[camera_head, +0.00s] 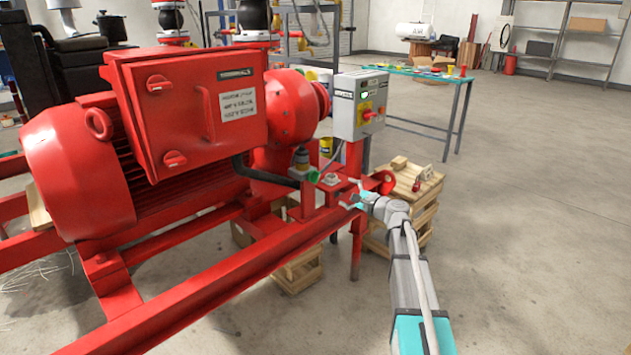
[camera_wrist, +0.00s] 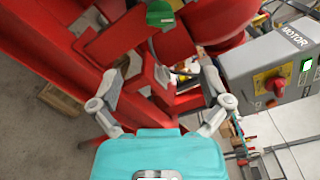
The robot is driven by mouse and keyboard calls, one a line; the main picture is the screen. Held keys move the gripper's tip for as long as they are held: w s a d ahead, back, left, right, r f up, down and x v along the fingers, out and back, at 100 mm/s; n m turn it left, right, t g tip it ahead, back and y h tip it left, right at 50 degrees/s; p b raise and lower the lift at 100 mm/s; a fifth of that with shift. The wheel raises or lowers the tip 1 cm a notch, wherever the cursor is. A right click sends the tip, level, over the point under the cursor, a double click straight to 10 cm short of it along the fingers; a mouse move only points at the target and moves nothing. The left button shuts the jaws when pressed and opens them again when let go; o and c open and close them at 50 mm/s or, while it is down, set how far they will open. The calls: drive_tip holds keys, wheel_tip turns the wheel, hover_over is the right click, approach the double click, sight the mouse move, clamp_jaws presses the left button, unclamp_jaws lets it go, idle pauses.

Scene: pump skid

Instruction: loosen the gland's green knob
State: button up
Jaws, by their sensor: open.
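The gland's green knob (camera_head: 313,176) sits low on the red pump frame, beside a dark cable or hose and below a grey and dark fitting. In the wrist view the green knob (camera_wrist: 160,13) is at the top edge, partly cut off, beyond my fingertips. My gripper (camera_head: 357,199) is to the right of the knob and a little lower, by the red bracket. In the wrist view my gripper (camera_wrist: 163,84) has its two fingers wide apart. The knob is not between them, and red frame parts show in the gap.
A grey motor control box (camera_head: 360,104) with a red switch stands on a post just behind my gripper; it is at the right in the wrist view (camera_wrist: 272,68). Open floor lies to the right.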

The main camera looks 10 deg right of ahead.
sight(317, 179)
drive_tip(key=x, duration=1.3)
drive_tip(key=shift+w+a, duration=0.25)
drive_tip(key=shift+w, duration=0.1)
drive_tip(key=c, duration=1)
drive_tip(key=shift+a, duration=0.35)
drive_tip(key=shift+c, duration=0.8)
drive_tip(key=shift+s+d, duration=0.1)
drive_tip(key=shift+d, duration=0.15)
